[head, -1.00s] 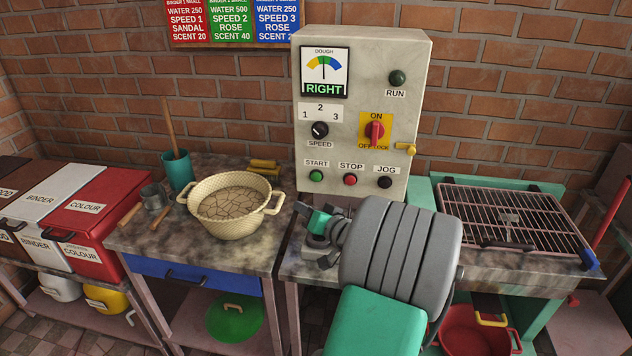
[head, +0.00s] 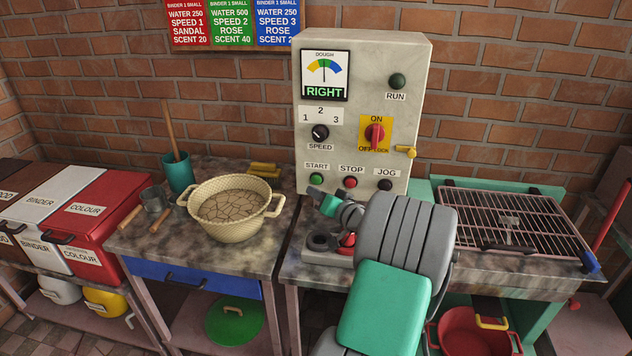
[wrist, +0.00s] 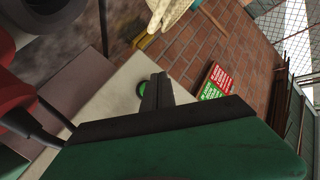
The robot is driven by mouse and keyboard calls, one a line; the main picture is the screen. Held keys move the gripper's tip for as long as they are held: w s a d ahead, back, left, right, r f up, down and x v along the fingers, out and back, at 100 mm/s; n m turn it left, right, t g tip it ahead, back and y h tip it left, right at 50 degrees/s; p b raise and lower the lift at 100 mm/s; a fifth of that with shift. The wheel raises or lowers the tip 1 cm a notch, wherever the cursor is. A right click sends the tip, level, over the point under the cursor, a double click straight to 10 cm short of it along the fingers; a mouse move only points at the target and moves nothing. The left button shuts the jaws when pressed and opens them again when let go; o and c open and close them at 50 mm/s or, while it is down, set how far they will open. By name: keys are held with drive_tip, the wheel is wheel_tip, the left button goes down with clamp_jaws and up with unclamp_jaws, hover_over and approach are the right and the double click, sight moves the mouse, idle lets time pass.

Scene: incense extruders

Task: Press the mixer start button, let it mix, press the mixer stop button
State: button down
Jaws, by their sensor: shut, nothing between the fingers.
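The pale control box (head: 437,100) stands against the brick wall. Its green START button (head: 317,178), red STOP button (head: 350,182) and black JOG button (head: 385,185) sit in a low row. The RUN lamp (head: 397,80) looks dark. The dough dial (head: 324,72) reads RIGHT. My gripper (head: 314,191) is shut and empty, its tips just below the START button. In the wrist view the shut fingers (wrist: 156,88) are right beside the green START button (wrist: 143,90). I cannot tell whether they touch it.
A cream pot (head: 228,228) of cracked dough stands on the bench left of the box. A red switch (head: 375,133) points to ON, and a yellow knob (head: 405,151) juts from the box's right side. A wire rack (head: 520,225) is on the right. A recipe board (head: 232,22) hangs above.

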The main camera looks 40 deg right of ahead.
sight(316, 179)
drive_tip(key=shift+w+d, duration=0.65)
drive_tip(key=shift+d, duration=0.15)
drive_tip(key=shift+b, duration=0.3)
idle(1.1)
drive_tip(key=shift+w+d, duration=0.25)
drive_tip(key=shift+d, duration=0.1)
